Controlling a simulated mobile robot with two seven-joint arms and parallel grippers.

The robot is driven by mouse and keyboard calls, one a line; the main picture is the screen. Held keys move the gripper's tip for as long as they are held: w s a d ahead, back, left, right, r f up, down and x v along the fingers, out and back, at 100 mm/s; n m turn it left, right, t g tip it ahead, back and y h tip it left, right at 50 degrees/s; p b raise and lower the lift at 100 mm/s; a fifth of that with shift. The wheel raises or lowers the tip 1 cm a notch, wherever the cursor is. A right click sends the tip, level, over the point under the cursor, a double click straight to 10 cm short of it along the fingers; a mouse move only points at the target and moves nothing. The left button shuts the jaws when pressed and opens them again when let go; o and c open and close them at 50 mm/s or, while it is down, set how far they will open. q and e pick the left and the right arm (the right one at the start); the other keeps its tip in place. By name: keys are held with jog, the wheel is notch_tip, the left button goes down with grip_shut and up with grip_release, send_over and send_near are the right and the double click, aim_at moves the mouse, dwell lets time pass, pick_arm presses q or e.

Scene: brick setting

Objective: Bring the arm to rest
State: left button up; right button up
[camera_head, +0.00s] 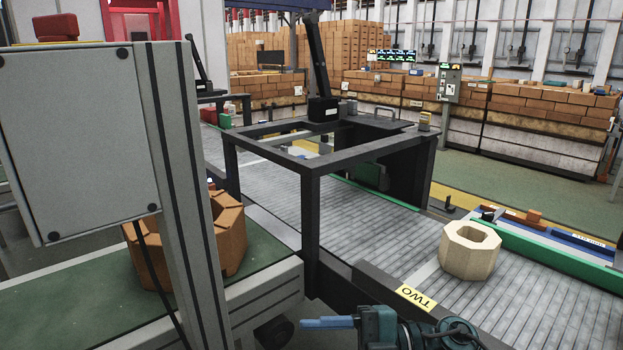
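My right gripper (318,323) shows at the bottom edge, with its blue finger pointing left and its dark teal body to the right. Only one finger outline shows, so I cannot tell whether it is open or shut. Nothing is visible at its tip. The rest of the arm is cut off by the frame. My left gripper is not in view. A cream octagonal brick (470,250) with a round hole lies on the grey slatted conveyor (540,300), apart from the gripper.
A black frame (312,215) stands over the conveyor. A grey post (178,190) with a box (78,140) stands at left, partly hiding orange-brown bricks (230,235) on a green belt (60,310).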

jog(key=s+d+f+m+t+h+p, duration=0.1)
jog(key=d+f+m+t+h, duration=0.4)
jog(key=m, duration=0.7)
jog(key=s+d+f+m+t+h+p, duration=0.1)
jog(key=s+d+f+m+t+h, duration=0.2)
jog(key=d+f+m+t+h, duration=0.3)
notch_tip(320, 180, down, 6)
jog(key=m+t+h, duration=0.2)
jog(key=m+t, duration=0.1)
jog(key=m, duration=0.4)
jog(key=shift+s+d+h+p, duration=0.3)
jog(key=shift+s+h+p, duration=0.1)
jog(key=s+f+g, duration=0.1)
jog(key=s, duration=0.1)
jog(key=s+d+f+m+g, duration=0.1)
jog(key=s+f, duration=0.1)
jog(key=s+f+h, duration=0.1)
jog(key=s+f, duration=0.1)
jog(key=shift+d+g, duration=0.2)
jog(key=shift+g, duration=0.2)
jog(key=shift+c, duration=0.2)
